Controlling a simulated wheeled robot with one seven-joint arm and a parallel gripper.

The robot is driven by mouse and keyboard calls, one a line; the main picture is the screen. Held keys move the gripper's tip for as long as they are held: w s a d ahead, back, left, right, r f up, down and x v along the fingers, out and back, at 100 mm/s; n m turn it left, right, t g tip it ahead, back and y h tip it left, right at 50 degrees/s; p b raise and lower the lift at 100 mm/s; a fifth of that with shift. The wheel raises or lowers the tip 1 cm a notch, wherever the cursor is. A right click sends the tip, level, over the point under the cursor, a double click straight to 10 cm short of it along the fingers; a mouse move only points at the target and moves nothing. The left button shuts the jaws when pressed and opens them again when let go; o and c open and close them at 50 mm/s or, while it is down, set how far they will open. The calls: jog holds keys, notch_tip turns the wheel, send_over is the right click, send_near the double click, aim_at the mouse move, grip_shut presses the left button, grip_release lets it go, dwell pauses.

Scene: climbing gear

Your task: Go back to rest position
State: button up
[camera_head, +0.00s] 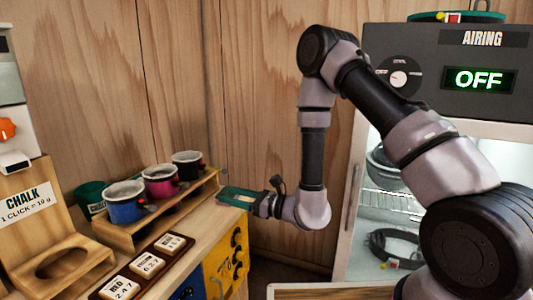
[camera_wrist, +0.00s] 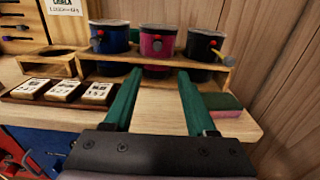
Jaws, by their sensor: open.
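My gripper (camera_head: 238,196) shows in the head view at the right end of the wooden counter, near the end of the pot rack. In the wrist view, my gripper (camera_wrist: 154,95) has its two green fingers spread apart with nothing between them. The fingers point toward the rack with the blue pot (camera_wrist: 110,37), the magenta pot (camera_wrist: 157,42) and the black pot (camera_wrist: 204,45). My arm is bent, with the elbow high and the forearm hanging down.
Number cards (camera_head: 148,264) lie on a dark tray at the counter's front. A chalk dispenser (camera_head: 15,115) stands at left. The airing cabinet (camera_head: 450,70) reads OFF at right. A green-and-red block (camera_wrist: 221,105) lies on the counter's right end.

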jog(key=s+d+r+n+g+h, duration=0.1)
jog(key=s+d+r+n+g, duration=0.2)
jog(key=r, duration=0.4)
jog(key=s+d+r+n+g, duration=0.1)
jog(key=s+r+n+g, duration=0.3)
jog(key=r+n, duration=0.2)
jog(key=s+d+r+n+g+h, duration=0.1)
jog(key=s+d+r+n+g, duration=0.2)
jog(key=r, duration=0.4)
jog(key=s+d+r+n+t+h, duration=0.1)
jog(key=d+r+n+t+h, duration=0.1)
jog(key=d, duration=0.7)
jog(key=s+d+r+n+t+h, duration=0.2)
jog(key=d+r+t+h, duration=0.2)
jog(key=d, duration=0.5)
jog(key=s+d+r+n+t+h, duration=0.1)
jog(key=d+r+t+h, duration=0.3)
jog(key=d, duration=0.5)
jog(key=n+h, duration=0.1)
jog(key=h, duration=0.1)
jog(key=shift+s+d+h, duration=0.15)
jog(key=shift+s+h, duration=0.05)
jog(key=shift+h, duration=0.1)
